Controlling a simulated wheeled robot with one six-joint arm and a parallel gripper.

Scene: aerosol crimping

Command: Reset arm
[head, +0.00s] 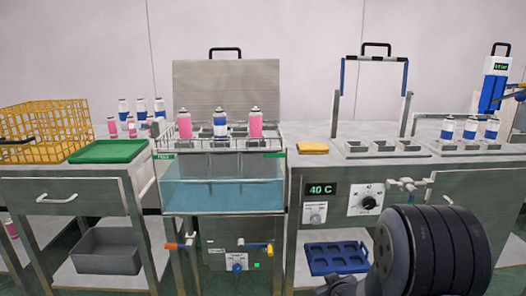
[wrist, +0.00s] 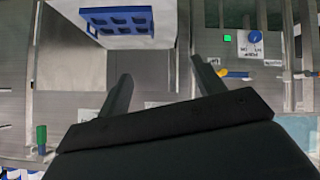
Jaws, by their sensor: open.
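My gripper (wrist: 162,72) shows in the wrist view with its two dark fingers spread apart and nothing between them. It is in front of the workbench fronts, and that view looks turned upside down. A blue tray with pockets (wrist: 118,20) lies on a pale shelf beyond the fingers at the upper left. In the head view a large dark, ribbed part of my arm fills the lower right, and my gripper's fingers are not visible there. The arm part hides some of the right-hand bench front.
A water bath (head: 222,196) holds a rack with two pink cans and a blue-and-white one. A yellow wire basket (head: 45,128) and green tray (head: 107,151) stand left. The blue pocketed tray (head: 336,258) sits on a low shelf. Valve handles (head: 258,247) stick out in front.

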